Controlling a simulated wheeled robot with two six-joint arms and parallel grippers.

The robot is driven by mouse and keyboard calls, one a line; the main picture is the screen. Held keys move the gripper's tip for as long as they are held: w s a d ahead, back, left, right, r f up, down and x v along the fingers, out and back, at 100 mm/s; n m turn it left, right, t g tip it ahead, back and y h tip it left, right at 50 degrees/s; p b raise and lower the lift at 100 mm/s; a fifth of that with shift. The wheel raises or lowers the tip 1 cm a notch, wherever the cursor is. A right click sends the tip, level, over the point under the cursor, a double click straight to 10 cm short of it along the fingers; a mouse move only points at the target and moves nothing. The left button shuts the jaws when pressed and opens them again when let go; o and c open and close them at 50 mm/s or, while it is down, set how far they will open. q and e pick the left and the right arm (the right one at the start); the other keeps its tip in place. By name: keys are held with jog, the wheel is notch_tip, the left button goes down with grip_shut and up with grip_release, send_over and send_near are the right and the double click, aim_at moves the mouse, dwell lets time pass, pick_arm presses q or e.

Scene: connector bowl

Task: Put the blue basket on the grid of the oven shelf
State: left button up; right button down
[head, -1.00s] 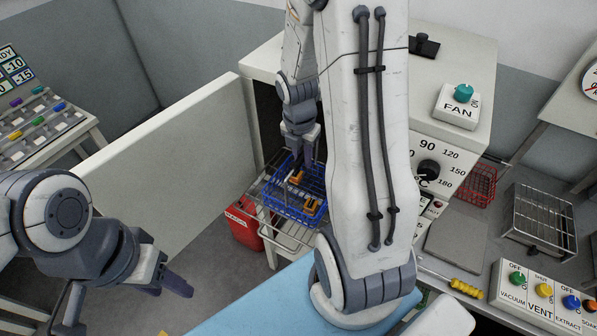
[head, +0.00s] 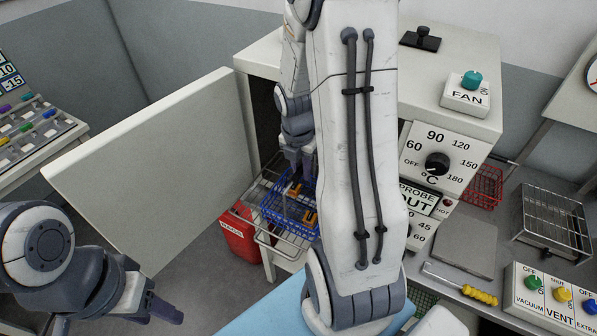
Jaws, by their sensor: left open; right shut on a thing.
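The blue basket (head: 270,212), a wire basket with orange-and-dark pieces inside, is in the middle of the head view. My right gripper (head: 298,176) is shut on it from above, at its far side. The basket is over the pulled-out wire grid of the oven shelf (head: 258,183). I cannot tell whether it touches the grid. The oven (head: 462,125) stands open behind; my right arm hides much of its opening and the basket's right side. My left gripper (head: 160,312) is open and empty at lower left, far from the basket.
The open oven door (head: 160,165) stands left of the shelf. A red container (head: 236,238) is on the floor below the shelf. The right bench holds a red basket (head: 484,186), a wire rack (head: 553,222), a grey plate (head: 466,246) and a yellow-handled tool (head: 478,294).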

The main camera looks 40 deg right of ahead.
jog(key=shift+w+a+f, duration=0.1)
jog(key=shift+f, duration=0.05)
jog(key=c, duration=0.8)
grip_release()
jog(key=shift+o, duration=0.2)
jog(key=shift+r, duration=0.25)
notch_tip(320, 180, up, 12)
jog(key=a, duration=0.1)
jog(key=s+a+m+y, duration=0.1)
jog(key=a+m, duration=0.2)
jog(key=a, duration=0.5)
jog(key=s+a+m, duration=0.2)
jog(key=a+m, duration=0.1)
jog(key=a, duration=0.5)
jog(key=s+a+f+m+y, duration=0.1)
jog(key=s+a+f+m, duration=0.1)
jog(key=s+a+m, duration=0.7)
jog(key=s+a, duration=0.3)
jog(key=s, duration=0.1)
jog(key=shift+a+f+g+b, duration=0.25)
jog(key=shift+a+g+b, duration=0.05)
jog(key=shift+b, duration=0.05)
